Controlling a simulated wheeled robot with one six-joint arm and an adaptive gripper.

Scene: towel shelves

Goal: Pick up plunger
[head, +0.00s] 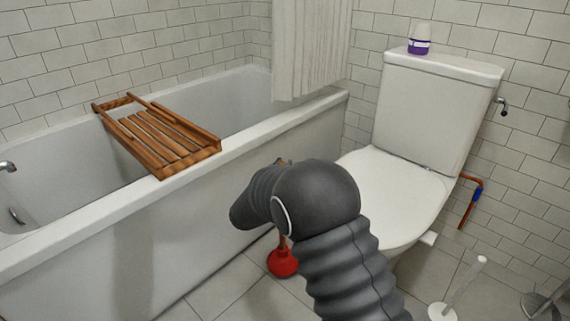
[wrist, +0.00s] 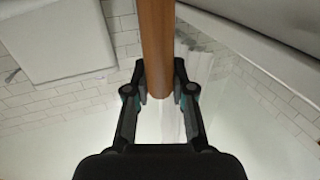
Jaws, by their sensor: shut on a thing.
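The plunger has a red rubber cup (head: 283,262) and a wooden handle. In the head view the cup is low by the floor between the bathtub and the toilet; I cannot tell whether it touches the floor. My arm hides most of the handle there, and my gripper is hidden behind it. In the wrist view my gripper (wrist: 162,84) is shut on the brown wooden handle (wrist: 156,40), with one finger on each side of it. The handle's end shows between the fingers.
The bathtub (head: 235,160) is on the left with a wooden rack (head: 158,135) across it. The toilet (head: 395,190) is close on the right of my arm, with a purple-and-white container (head: 419,41) on its tank. A toilet brush (head: 462,290) stands at the lower right.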

